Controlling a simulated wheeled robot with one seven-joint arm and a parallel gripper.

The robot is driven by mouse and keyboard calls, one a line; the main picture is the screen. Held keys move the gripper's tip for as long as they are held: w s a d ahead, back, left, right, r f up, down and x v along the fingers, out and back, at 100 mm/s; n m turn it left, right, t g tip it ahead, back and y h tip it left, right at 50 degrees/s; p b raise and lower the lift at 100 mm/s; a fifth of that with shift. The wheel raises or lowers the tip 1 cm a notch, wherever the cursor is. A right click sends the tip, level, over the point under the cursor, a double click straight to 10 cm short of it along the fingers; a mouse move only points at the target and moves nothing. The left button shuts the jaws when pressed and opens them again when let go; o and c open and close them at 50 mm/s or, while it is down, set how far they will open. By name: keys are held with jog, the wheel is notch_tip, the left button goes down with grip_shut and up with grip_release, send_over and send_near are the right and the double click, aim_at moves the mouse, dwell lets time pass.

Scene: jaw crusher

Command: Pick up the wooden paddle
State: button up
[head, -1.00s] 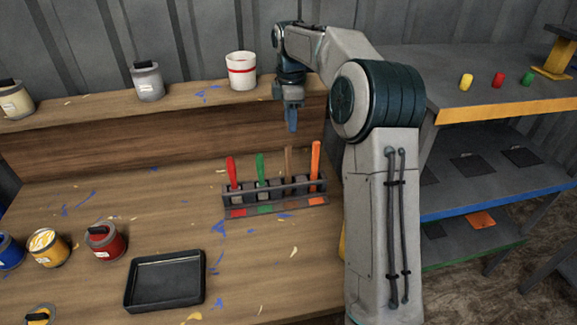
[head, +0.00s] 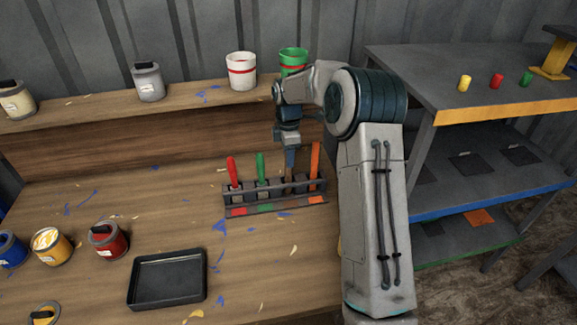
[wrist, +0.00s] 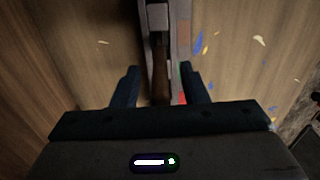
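The wooden paddle (wrist: 161,75) has a brown handle. It stands upright in a rack (head: 235,210) with a red paddle (head: 232,170), a green paddle (head: 261,167) and an orange paddle (head: 314,162). My gripper (head: 290,160) is over the wooden paddle's slot, between the green and orange ones, and hides most of its handle in the head view. In the wrist view my gripper (wrist: 160,72) is open, with a finger on either side of the handle and gaps showing between.
A black tray (head: 167,278) and paint cans, including a red one (head: 108,241), stand on the bench. White (head: 242,72) and green (head: 293,60) cups stand on the shelf behind. A metal shelf unit (head: 475,115) is to the right.

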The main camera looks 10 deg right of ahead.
jog(key=shift+f, duration=0.2)
grip_shut()
